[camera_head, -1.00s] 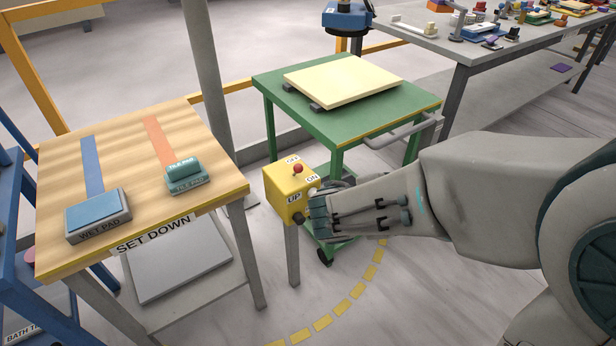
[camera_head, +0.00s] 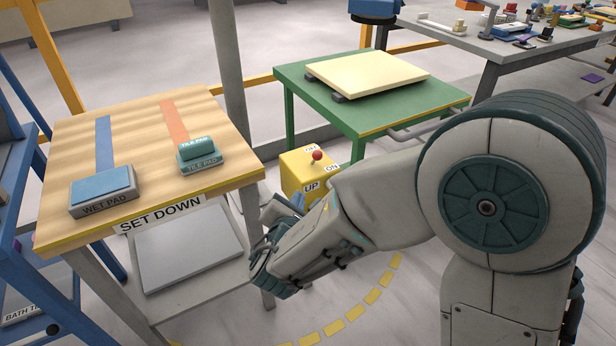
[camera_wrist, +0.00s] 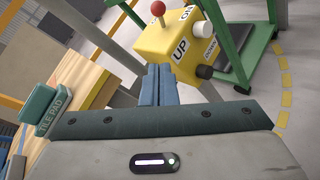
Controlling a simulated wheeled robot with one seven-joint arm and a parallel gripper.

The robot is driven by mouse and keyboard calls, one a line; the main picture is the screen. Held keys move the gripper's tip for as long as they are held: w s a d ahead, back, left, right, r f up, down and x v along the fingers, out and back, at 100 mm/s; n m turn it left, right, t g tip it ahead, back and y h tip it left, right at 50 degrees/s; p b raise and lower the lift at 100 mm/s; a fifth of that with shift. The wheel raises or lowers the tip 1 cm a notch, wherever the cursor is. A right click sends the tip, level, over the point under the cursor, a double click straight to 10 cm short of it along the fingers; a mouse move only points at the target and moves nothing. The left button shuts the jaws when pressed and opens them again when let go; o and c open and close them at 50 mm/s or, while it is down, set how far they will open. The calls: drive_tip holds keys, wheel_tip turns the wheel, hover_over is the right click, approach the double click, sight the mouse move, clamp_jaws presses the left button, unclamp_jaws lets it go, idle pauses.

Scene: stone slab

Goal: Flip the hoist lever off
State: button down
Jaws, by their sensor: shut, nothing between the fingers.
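The yellow hoist box (camera_head: 298,172) stands beyond my arm, beside the green table. Its lever has a red knob (camera_head: 317,155) on top, between an OFF label at the back and an ON label at the front right. I cannot tell for sure which way the lever tilts. In the wrist view the yellow box (camera_wrist: 163,42), its red knob (camera_wrist: 158,8), the UP label, and a black and a white button show just ahead. My gripper (camera_wrist: 158,76) is shut and empty, its tips pointing toward the box and apparently short of it. In the head view my wrist hides the box's lower part.
A wooden SET DOWN table (camera_head: 75,146) stands left, with a wet pad (camera_head: 102,190) and a tile pad (camera_head: 200,158). The green table (camera_head: 440,96) with a cream slab (camera_head: 368,75) is behind the box. A grey post (camera_head: 228,60) rises between them.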

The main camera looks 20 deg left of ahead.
drive_tip(key=b, duration=0.1)
approach(314, 160)
drive_tip(key=f, duration=0.1)
drive_tip(key=w+a+f, duration=0.2)
drive_tip(key=f, duration=0.1)
drive_tip(key=shift+a, duration=0.15)
drive_tip(key=w, duration=0.1)
drive_tip(key=w+r, duration=0.1)
drive_tip(key=w, duration=0.1)
drive_tip(key=shift+w+d+r, duration=0.3)
drive_tip(key=shift+d+r, duration=0.1)
drive_tip(key=shift+w+r, duration=0.1)
drive_tip(key=shift+r, duration=0.05)
